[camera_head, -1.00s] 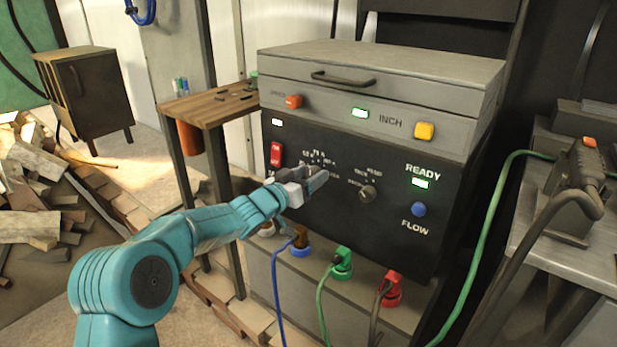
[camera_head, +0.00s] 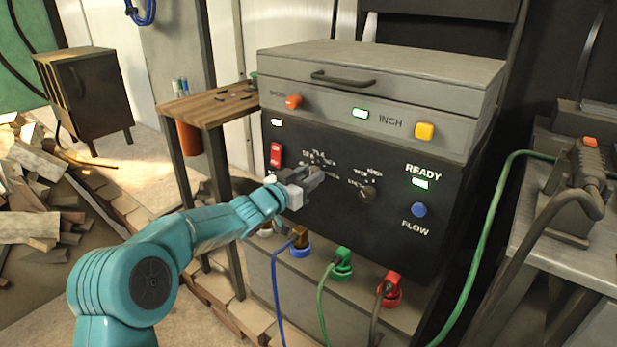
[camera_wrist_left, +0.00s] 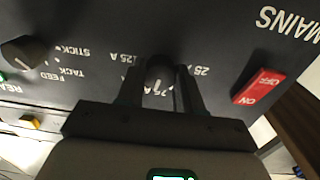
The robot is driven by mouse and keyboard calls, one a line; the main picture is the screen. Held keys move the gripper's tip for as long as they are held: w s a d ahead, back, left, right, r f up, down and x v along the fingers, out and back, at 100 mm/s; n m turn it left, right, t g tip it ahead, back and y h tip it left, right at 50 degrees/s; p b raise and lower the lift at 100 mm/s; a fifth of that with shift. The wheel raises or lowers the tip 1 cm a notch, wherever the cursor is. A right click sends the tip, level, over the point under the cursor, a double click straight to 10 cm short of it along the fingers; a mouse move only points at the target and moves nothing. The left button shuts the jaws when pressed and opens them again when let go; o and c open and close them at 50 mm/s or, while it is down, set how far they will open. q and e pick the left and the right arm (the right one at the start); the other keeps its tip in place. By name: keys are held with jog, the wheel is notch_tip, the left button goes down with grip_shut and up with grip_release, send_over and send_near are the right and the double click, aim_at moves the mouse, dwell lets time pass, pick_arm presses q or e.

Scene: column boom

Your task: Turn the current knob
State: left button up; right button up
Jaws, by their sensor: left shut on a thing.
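The current knob (camera_wrist_left: 160,72) is a small dark round knob on the black panel of the welding machine (camera_head: 390,225). Labels such as 25, 75 A and 125 A lie around it, upside down in the left wrist view. My left gripper (camera_head: 314,178) is at the panel in the head view, its fingers hiding most of the knob. In the left wrist view its two dark fingers stand on either side of the knob, shut on it. My right gripper is in neither view.
A second knob (camera_head: 368,192) sits just right, marked STICK, TACK and FEED in the wrist view. The red mains switch (camera_head: 276,154) is close on the left. A blue FLOW button (camera_head: 418,209) is farther right. Cable plugs (camera_head: 342,262) stick out below.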

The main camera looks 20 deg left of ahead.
pick_arm(q)
jog(key=shift+m+b, duration=0.95)
jog(key=shift+m, duration=2.45)
jog(key=o, duration=1)
jog(key=shift+o, duration=0.2)
jog(key=p+v, duration=0.1)
jog(key=v, duration=1.5)
jog(key=shift+s+p, duration=0.15)
jog(key=shift+p, duration=0.15)
jog(key=shift+r, duration=0.15)
